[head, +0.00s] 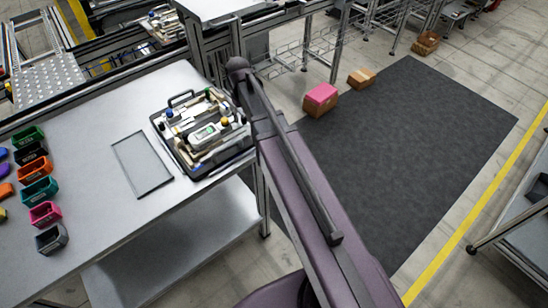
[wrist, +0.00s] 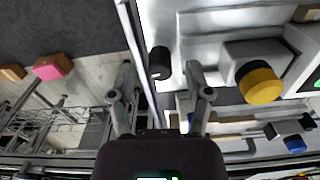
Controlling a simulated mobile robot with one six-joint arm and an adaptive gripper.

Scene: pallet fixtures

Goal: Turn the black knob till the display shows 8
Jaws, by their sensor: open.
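The fixture (head: 178,150) is a grey tray-like pallet with a handle, standing on the table near its right edge. A black knob (wrist: 160,63) shows in the wrist view at the fixture's edge. My gripper (wrist: 161,82) is open, with one finger on each side of the knob in the picture; I cannot tell whether they touch it. A small display (head: 208,131) glows green in the middle of the fixture in the head view; its digit is too small to read. In the wrist view the display is cut off at the right edge. In the head view my arm hides my gripper.
A yellow knob (wrist: 260,83) and a blue knob (wrist: 295,143) are right of my gripper in the wrist view. A flat grey tray (head: 142,163) and several coloured bins (head: 40,190) lie left of the fixture. Boxes (head: 320,99) stand on the floor beyond.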

